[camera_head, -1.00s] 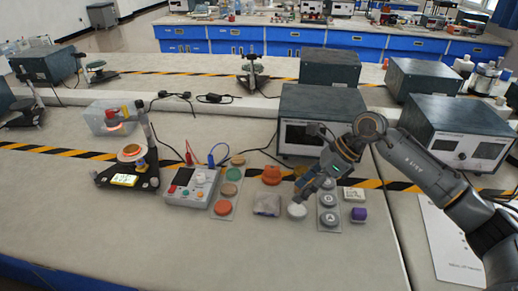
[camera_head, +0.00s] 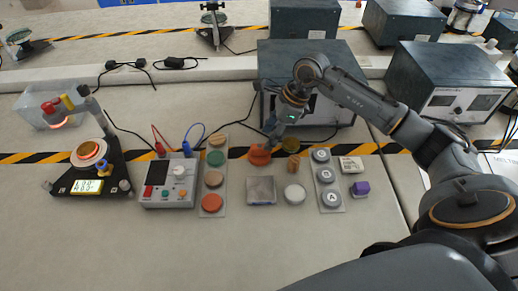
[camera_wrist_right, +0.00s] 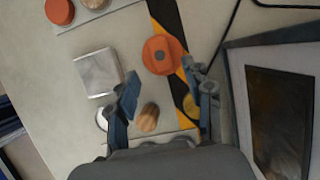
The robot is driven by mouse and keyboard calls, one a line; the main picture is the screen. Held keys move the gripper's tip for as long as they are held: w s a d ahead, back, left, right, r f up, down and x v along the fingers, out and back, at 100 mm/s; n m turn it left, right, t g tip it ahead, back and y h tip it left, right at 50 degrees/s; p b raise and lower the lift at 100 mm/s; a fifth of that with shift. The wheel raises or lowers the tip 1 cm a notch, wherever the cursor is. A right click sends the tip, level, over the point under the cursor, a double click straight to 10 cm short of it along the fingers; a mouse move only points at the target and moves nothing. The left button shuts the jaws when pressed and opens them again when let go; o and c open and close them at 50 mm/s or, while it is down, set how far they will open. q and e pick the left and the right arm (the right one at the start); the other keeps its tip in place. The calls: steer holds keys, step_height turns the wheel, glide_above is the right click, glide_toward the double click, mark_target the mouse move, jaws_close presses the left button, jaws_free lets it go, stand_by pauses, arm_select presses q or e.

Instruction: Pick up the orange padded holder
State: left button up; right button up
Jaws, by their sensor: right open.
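The orange padded holder (camera_head: 259,156) lies on the bench at the edge of the black and yellow stripe, behind the square silver block (camera_head: 261,191). In the right wrist view the holder (camera_wrist_right: 162,54) is a rounded orange piece with a dark spot in its middle. My right gripper (camera_head: 272,132) is above and just behind the holder in the head view, pointing down. In the right wrist view its two fingers (camera_wrist_right: 163,82) are spread, and the holder lies beyond the tips, roughly between their lines. Nothing is between the fingers. My left gripper is not in view.
A small wooden piece (camera_head: 295,184), a yellowish round piece (camera_head: 290,145) and a white round piece (camera_head: 294,194) are close by. A dark instrument box (camera_head: 300,65) stands right behind the gripper. The bench front is clear.

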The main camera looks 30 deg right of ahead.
mark_target(260, 146)
steer(key=shift+w+a+f, duration=0.2)
steer(key=shift+a+f, duration=0.05)
steer(key=shift+f, duration=0.3)
steer(key=p+x, duration=0.1)
steer(key=x, duration=0.3)
steer(key=shift+w+a+f+p, duration=0.15)
steer(key=shift+a+p, duration=0.1)
steer(key=shift+p, duration=0.15)
steer(key=shift+f, duration=0.25)
steer(key=shift+c, duration=0.6)
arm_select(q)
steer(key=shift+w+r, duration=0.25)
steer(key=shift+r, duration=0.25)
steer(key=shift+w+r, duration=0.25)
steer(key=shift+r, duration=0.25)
arm_select(e)
steer(key=shift+r, duration=0.1)
jaws_close()
